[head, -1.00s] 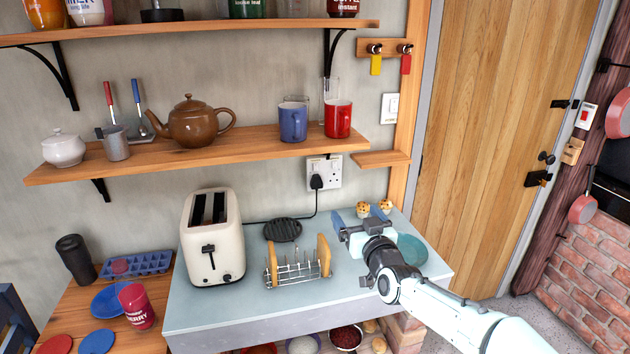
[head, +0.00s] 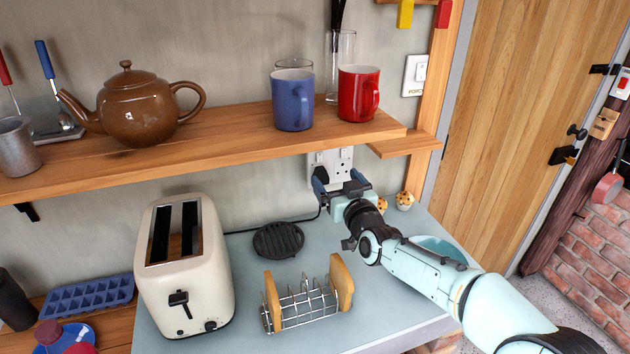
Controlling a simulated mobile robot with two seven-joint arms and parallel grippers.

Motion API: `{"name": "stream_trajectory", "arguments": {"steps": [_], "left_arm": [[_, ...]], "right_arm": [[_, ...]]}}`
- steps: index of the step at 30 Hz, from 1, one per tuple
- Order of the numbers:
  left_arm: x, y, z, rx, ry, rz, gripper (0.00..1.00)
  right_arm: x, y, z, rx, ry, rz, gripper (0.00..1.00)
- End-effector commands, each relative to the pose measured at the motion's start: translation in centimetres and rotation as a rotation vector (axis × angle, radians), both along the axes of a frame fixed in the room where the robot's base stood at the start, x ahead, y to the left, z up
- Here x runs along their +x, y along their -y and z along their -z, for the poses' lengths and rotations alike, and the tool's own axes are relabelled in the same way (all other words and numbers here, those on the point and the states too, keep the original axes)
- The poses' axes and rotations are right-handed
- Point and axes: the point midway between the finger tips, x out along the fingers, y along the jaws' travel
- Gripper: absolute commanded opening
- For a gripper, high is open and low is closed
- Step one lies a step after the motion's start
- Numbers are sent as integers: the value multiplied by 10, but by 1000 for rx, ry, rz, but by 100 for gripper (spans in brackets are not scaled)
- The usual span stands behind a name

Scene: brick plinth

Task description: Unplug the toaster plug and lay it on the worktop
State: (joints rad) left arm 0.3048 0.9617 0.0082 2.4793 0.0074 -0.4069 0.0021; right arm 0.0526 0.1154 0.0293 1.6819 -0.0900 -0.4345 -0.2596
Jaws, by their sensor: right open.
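The cream toaster (head: 190,285) stands upright on the pale blue-grey worktop (head: 255,335). Its black plug (head: 322,173) is at the white wall socket (head: 344,160) under the shelf, partly hidden by my right gripper. The black cord (head: 300,220) runs from below the plug towards the toaster. My right gripper (head: 339,182) is open in front of the socket, its blue-tipped fingers spread left and right. The left finger is close to the plug; I cannot tell whether it touches. My left gripper is out of view.
A wooden shelf (head: 230,138) with a teapot (head: 145,105), blue mug (head: 292,100) and red mug (head: 358,93) overhangs the socket. A toast rack (head: 300,303), black trivet (head: 278,240), muffins (head: 404,200) and a teal plate (head: 440,247) stand on the worktop.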

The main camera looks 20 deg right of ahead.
Motion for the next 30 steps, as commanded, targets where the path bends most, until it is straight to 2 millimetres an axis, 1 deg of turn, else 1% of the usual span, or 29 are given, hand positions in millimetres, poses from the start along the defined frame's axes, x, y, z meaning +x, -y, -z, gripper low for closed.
{"name": "stream_trajectory", "arguments": {"steps": [1,3,6,10,14,25,30], "left_arm": [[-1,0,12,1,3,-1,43],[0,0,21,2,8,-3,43],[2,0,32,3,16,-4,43],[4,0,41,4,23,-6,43],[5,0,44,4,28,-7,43],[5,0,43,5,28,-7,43],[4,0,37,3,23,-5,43]], "right_arm": [[-1,0,14,0,-3,0,93],[-1,0,26,0,-6,0,93],[0,0,40,0,-10,0,93],[0,0,52,0,-13,0,93],[0,0,57,0,-14,0,93],[1,0,56,0,-14,0,93],[9,1,54,0,-15,0,93]]}}
